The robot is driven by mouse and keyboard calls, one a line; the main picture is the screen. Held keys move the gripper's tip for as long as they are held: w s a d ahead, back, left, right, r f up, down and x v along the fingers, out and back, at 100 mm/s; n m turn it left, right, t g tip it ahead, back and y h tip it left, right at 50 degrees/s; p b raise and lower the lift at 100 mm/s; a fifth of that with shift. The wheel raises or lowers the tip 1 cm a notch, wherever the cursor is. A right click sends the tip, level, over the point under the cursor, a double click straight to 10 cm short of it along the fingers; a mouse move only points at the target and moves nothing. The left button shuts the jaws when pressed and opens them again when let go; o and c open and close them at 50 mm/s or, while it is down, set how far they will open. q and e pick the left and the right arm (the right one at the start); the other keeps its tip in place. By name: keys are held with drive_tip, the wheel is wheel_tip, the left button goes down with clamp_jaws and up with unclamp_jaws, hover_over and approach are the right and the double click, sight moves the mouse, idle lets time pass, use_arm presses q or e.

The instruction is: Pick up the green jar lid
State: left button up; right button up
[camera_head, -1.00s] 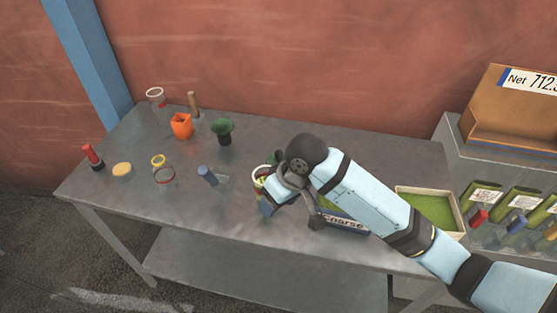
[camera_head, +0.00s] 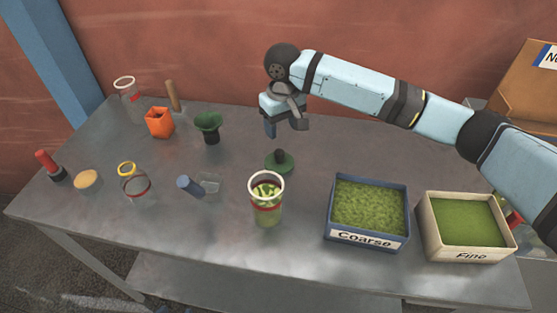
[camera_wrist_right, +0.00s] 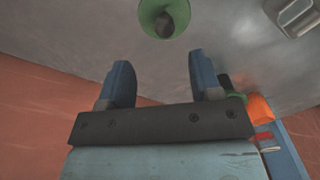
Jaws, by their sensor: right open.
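The green jar lid (camera_head: 280,163), a round disc with a dark knob on top, lies on the grey table behind a jar. It also shows at the top edge of the right wrist view (camera_wrist_right: 172,33), its knob facing the camera. My right gripper (camera_head: 285,129) is open and empty, above and a little behind the lid, apart from it. In the right wrist view its two blue fingers (camera_wrist_right: 162,75) are spread wide with nothing between them. The open glass jar (camera_head: 267,208) with green pieces and a red band stands upright just in front of the lid. My left gripper is not in view.
A blue "Coarse" box (camera_head: 369,213) and a cream "Fine" box (camera_head: 466,225) stand at the right. A dark green funnel (camera_head: 208,124), an orange container (camera_head: 159,122) and a blue-handled scoop (camera_head: 200,187) lie left. The table (camera_head: 300,255) is clear around the front.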

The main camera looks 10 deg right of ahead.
sight(279, 152)
drive_tip(key=f, duration=0.3)
drive_tip(key=shift+w+f, duration=0.2)
drive_tip(key=shift+f, duration=0.1)
drive_tip(key=shift+s+a+f, duration=0.1)
drive_tip(key=shift+f, duration=0.7)
drive_tip(key=f, duration=0.4)
drive_tip(key=shift+a+f, duration=0.25)
drive_tip(key=shift+f, duration=0.05)
drive_tip(key=c, duration=1)
